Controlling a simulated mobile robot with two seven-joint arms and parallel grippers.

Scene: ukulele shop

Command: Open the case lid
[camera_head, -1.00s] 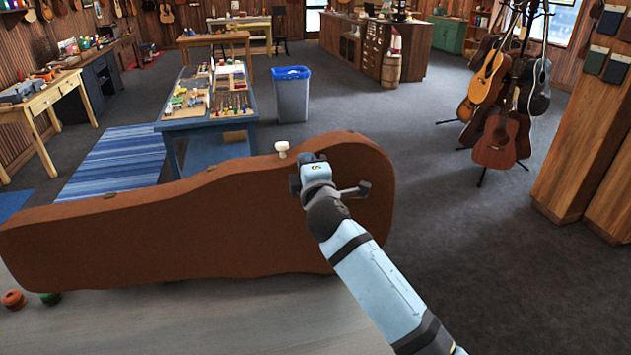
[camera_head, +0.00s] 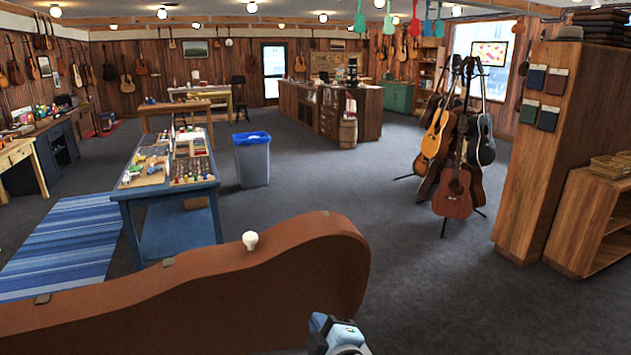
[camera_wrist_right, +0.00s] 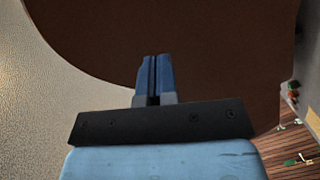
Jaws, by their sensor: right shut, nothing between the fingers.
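The brown guitar-shaped case lid (camera_head: 200,295) stands up on its edge in the lower left of the head view. A white knob (camera_head: 250,241) shows at its top rim. Only the light blue wrist of my right arm shows at the bottom edge, in front of the lid's right part; its fingertips are not visible there. In the right wrist view the right gripper (camera_wrist_right: 154,62) has its blue fingers closed together and empty, with the dark brown lid face (camera_wrist_right: 200,45) ahead. I cannot tell whether they touch it. The case's lower part is out of view. My left gripper is not in view.
A guitar stand (camera_head: 455,180) and wooden shelving (camera_head: 560,150) are at the right. The grey floor between them is clear.

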